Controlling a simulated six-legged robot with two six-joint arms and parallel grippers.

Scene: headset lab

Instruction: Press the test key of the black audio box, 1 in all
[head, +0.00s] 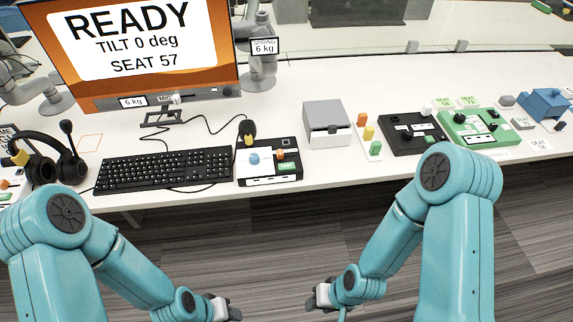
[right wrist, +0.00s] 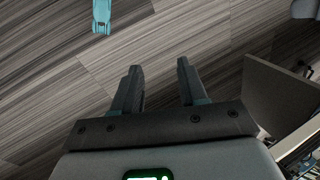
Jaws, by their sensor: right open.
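A black-topped box with a white front (head: 270,175) stands at the front of the desk, right of the keyboard; it carries a blue knob (head: 254,159), an orange part and a green key (head: 287,167). Another black box (head: 412,139) with dark knobs and a small green label or key lies farther right. I cannot tell for sure which is the audio box. My right gripper (head: 316,299) is open and empty over the floor, in front of the desk; its fingers show apart in the right wrist view (right wrist: 160,72). My left gripper (head: 230,312) is also low before the desk, its jaws unclear.
A monitor (head: 150,50) reads READY, TILT 0 deg, SEAT 57. A keyboard (head: 163,169) and headset (head: 50,164) lie left. A grey box (head: 326,122), coloured pegs on a white strip (head: 368,138) and a green box (head: 470,128) stand right. Cables cross the desk behind the keyboard.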

